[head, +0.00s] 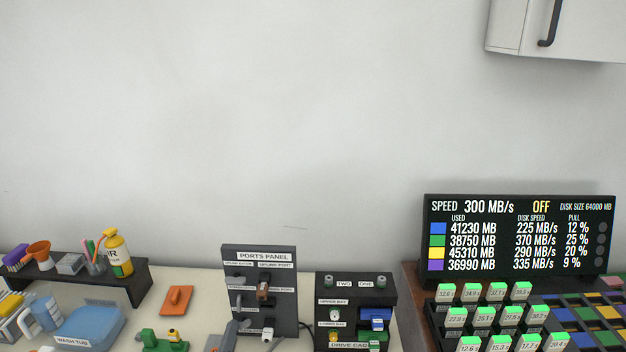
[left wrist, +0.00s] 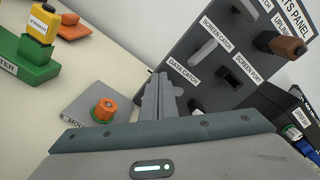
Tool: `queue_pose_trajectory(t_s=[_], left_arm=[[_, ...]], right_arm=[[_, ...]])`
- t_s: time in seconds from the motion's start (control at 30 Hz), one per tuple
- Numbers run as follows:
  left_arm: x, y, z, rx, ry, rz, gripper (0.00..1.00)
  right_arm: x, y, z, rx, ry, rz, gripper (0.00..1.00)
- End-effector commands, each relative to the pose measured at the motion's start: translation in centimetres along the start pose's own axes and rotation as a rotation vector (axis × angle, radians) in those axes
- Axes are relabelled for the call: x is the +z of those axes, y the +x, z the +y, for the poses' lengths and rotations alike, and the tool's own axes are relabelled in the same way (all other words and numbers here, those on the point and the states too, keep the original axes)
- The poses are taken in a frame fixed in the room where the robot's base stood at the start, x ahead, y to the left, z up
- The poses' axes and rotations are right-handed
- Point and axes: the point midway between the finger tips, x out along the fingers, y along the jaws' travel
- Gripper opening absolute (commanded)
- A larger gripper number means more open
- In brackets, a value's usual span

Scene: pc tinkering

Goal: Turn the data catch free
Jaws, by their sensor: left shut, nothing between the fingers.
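The dark ports panel (head: 288,316) stands upright at the bottom middle of the head view. In the left wrist view the same panel (left wrist: 222,36) rises tilted at the upper right, with a white DATA CATCH label (left wrist: 184,75) low on it. The data catch is mostly hidden behind my fingers, so its angle cannot be told. My left gripper (left wrist: 160,84) is shut and empty, its tips close by the spot below that label; contact cannot be told. In the head view its grey tip (head: 229,335) shows at the panel's lower left. My right gripper is not in view.
The light screen catch (left wrist: 204,52) and dark screen port (left wrist: 230,79) sit above on the panel, with a brown plug (left wrist: 288,47) farther right. An orange knob (left wrist: 104,110) on a grey plate lies left of my fingers. The drive cage (head: 348,312) stands right of the panel.

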Motion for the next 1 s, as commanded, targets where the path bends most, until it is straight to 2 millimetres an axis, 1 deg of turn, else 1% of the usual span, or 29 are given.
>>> queue_pose_trajectory(t_s=[0.1, 0.2, 0.47, 0.77, 1.0], left_arm=[[-0.14, 0.00, 0.17, 0.001, -0.095, 0.000, 0.00], [-0.15, 0.00, 0.25, 0.000, -0.129, 0.000, 0.00], [-0.13, 0.01, 0.22, 0.000, -0.129, 0.000, 0.00], [0.28, 0.02, -0.36, 0.000, -0.128, 0.000, 0.00], [0.29, 0.02, -0.41, 0.000, -0.127, 0.000, 0.00]], right_arm=[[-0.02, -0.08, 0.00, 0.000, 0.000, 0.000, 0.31], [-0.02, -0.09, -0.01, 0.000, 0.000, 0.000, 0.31], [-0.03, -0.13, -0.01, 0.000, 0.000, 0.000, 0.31], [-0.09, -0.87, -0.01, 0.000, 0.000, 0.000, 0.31], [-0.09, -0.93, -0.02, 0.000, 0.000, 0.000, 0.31]])
